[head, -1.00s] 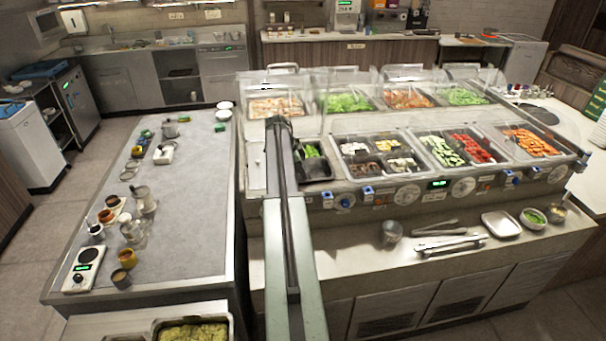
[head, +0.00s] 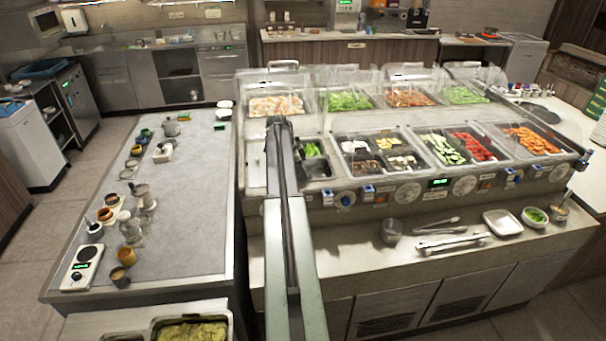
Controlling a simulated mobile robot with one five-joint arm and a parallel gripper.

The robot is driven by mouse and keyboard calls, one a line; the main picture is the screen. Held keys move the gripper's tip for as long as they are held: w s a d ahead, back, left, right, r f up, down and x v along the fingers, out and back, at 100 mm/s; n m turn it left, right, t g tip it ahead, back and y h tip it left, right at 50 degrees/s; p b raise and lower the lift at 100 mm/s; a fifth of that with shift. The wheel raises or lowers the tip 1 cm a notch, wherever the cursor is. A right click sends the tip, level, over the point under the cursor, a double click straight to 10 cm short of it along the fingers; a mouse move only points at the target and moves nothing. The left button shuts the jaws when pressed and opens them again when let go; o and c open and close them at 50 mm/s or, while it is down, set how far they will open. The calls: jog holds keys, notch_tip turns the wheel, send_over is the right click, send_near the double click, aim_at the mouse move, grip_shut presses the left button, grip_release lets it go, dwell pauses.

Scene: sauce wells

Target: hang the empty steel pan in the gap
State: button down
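My arm (head: 285,215) reaches up the middle of the head view, over the left end of the food counter. Its far end is a dark tip; my gripper is hidden and cannot be made out. Just right of the arm, in the near row of wells, is a grey, steel-looking opening or pan (head: 318,169) with no food visible in it. Green food (head: 312,150) shows just behind it. I cannot tell whether this is the empty pan or the gap, or whether anything holds it. The arm hides part of that area.
Filled wells of cucumber and tomato (head: 458,148) and carrot (head: 530,140) lie to the right. Clear guards (head: 345,85) stand over the back row. Tongs (head: 452,243) and a white tray (head: 502,223) lie on the front ledge. A grey table (head: 185,215) is at left.

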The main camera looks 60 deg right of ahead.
jog(key=c, duration=1.6)
grip_release()
jog(key=shift+o, duration=0.2)
jog(key=p+v, duration=0.7)
jog(key=shift+r, duration=0.4)
jog(key=shift+w+a, duration=0.1)
